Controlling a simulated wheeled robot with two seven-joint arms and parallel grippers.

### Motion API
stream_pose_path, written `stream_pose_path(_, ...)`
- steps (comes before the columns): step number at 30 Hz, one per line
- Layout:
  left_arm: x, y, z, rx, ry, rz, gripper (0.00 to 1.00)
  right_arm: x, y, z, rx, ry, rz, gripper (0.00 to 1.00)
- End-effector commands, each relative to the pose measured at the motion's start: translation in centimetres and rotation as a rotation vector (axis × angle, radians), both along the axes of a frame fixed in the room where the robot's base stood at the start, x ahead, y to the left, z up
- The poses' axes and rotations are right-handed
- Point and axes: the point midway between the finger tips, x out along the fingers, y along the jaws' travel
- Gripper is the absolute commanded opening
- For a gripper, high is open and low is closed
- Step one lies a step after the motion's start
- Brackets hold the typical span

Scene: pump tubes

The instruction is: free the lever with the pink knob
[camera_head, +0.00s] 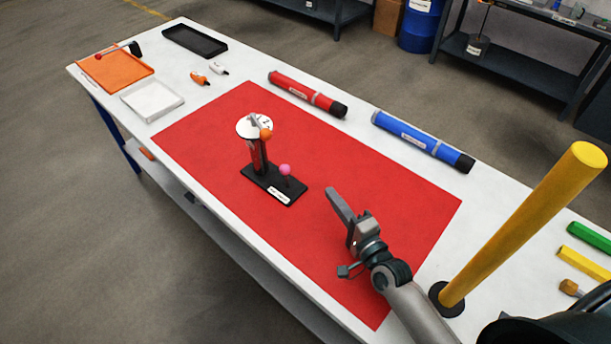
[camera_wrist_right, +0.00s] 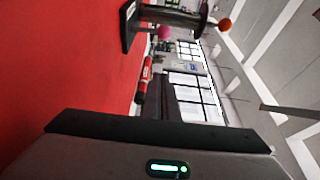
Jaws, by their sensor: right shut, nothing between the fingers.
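A pump-like fixture stands on the red mat (camera_head: 370,200). It has a black base (camera_head: 270,187), a red and dark post (camera_head: 257,155), a white round top (camera_head: 245,127) and an orange knob (camera_head: 266,134). The pink knob (camera_head: 285,170) sits low over the base, beside the post; its lever is mostly too small to make out. My right gripper (camera_head: 335,199) is shut and empty, to the right of the fixture and apart from it. My left gripper is not in view.
A red tube (camera_head: 305,93) and a blue tube (camera_head: 420,141) lie behind the mat. A tall yellow pole (camera_head: 525,222) stands right of my right arm. Orange (camera_head: 116,71), white (camera_head: 152,100) and black (camera_head: 195,41) trays sit at the far left. The mat around the fixture is clear.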

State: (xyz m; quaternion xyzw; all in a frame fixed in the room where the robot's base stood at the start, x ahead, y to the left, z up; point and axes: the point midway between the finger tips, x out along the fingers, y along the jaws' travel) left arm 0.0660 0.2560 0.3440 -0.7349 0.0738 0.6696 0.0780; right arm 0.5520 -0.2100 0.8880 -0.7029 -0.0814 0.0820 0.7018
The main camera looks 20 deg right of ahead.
Motion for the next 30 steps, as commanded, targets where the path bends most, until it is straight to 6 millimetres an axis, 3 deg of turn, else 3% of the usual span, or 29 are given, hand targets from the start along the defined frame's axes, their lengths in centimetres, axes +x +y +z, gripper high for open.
stream_pose_path(11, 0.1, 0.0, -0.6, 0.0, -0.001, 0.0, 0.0, 2.7, 0.6, 0.0, 0.001, -0.003, -0.001, 0.0)
stream_pose_path(24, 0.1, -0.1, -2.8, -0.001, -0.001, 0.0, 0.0, 10.0, 2.4, -0.2, 0.002, -0.003, -0.001, 0.0)
stream_pose_path(30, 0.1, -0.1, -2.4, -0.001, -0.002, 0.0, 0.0, 9.8, 5.1, 0.0, 0.003, 0.001, -0.001, 0.0)
